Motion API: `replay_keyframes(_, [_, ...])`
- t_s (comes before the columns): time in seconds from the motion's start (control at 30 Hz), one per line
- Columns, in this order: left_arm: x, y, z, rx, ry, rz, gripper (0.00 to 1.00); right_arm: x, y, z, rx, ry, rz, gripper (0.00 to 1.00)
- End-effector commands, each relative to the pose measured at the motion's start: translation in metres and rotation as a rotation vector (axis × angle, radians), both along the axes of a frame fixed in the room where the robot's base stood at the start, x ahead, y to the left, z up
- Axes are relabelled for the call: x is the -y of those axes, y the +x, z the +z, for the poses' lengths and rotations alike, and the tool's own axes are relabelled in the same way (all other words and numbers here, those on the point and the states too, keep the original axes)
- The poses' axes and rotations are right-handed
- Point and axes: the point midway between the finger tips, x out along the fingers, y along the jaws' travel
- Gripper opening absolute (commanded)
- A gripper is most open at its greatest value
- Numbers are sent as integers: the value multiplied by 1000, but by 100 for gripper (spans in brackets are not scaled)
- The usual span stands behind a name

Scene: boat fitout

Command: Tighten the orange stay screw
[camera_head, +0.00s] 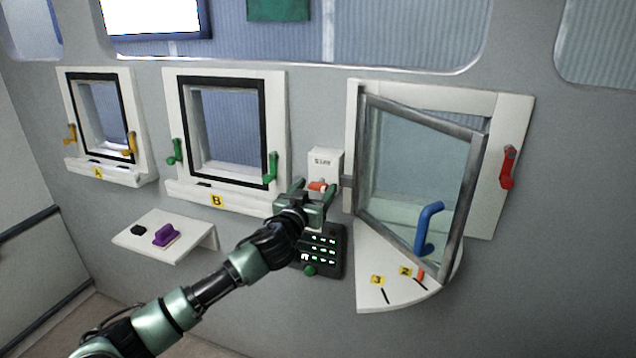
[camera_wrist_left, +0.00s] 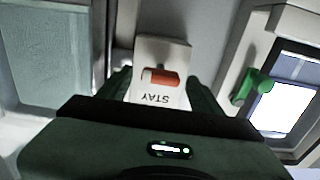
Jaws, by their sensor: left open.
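The orange stay screw (camera_head: 317,186) sits on a white box marked STAY (camera_head: 325,161) on the wall between window B and the open window. In the left wrist view the orange screw (camera_wrist_left: 161,78) lies crosswise on the white box (camera_wrist_left: 160,52), with the label upside down. My left gripper (camera_head: 312,190) is at the box, and its fingers are spread. In the wrist view its two dark green fingers stand either side of the screw, apart from it. Whether they touch the box cannot be told. My right gripper is not in view.
The open window (camera_head: 470,180) with a blue handle (camera_head: 428,228) swings out at right over a white quarter-round shelf (camera_head: 385,298). A red handle (camera_head: 507,167) is beyond it. Window B's green handle (camera_head: 270,169) is close left of my gripper. A dark lit panel (camera_head: 325,240) is below.

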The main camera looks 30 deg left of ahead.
Motion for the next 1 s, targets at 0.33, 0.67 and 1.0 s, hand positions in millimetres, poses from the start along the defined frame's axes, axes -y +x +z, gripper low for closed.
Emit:
replay_keyframes(0.33, [-4,19,-1,-1,0,0,65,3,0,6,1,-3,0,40])
replay_keyframes(0.67, [-4,19,-1,-2,1,0,21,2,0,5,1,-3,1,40])
replay_keyframes(1.0, [-4,19,-1,-8,25,0,3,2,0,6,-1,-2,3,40])
